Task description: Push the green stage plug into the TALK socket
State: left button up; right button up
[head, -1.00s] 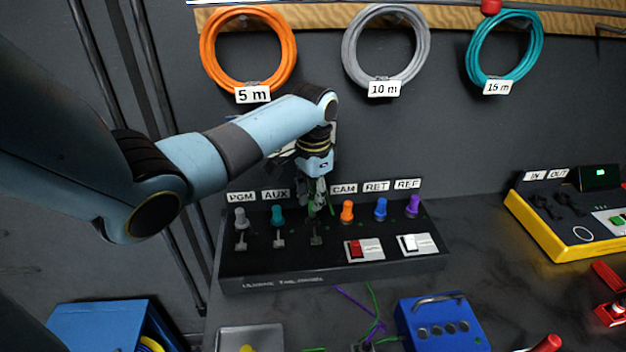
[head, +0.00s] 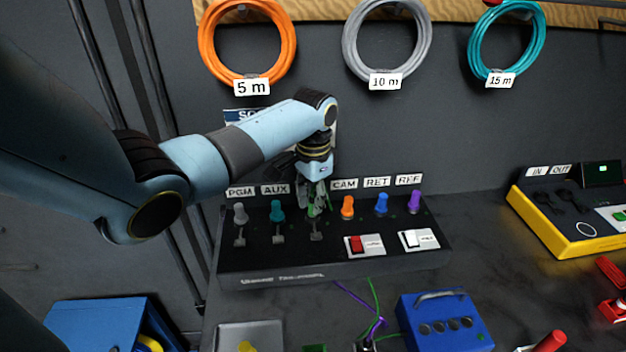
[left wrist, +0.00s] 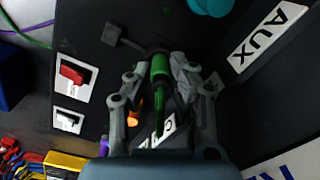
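The green stage plug (left wrist: 159,70) stands between the fingers of my left gripper (left wrist: 160,72) in the left wrist view, its green cable trailing back toward the wrist. The fingers close on its sides. In the head view my left gripper (head: 316,208) points down at the black panel (head: 275,255), between the teal AUX plug (head: 277,211) and the orange CAM plug (head: 347,206). The TALK label and the socket opening are hidden behind the gripper and plug; I cannot tell how deep the plug sits. My right gripper is not in view.
Grey (head: 240,214), blue (head: 381,203) and purple (head: 414,201) plugs stand in the same row. Red (head: 356,244) and white (head: 410,238) switches lie in front. A blue box (head: 443,325) and loose cables are nearer me. Coiled cables hang behind.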

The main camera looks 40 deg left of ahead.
aim_at(313, 198)
pick_arm(q)
jog(key=o, duration=0.5)
jog(key=shift+c, duration=0.2)
jog(key=shift+r, duration=0.2)
notch_tip(313, 198, up, 12)
jog(key=shift+f, duration=0.2)
jog(key=shift+d, duration=0.1)
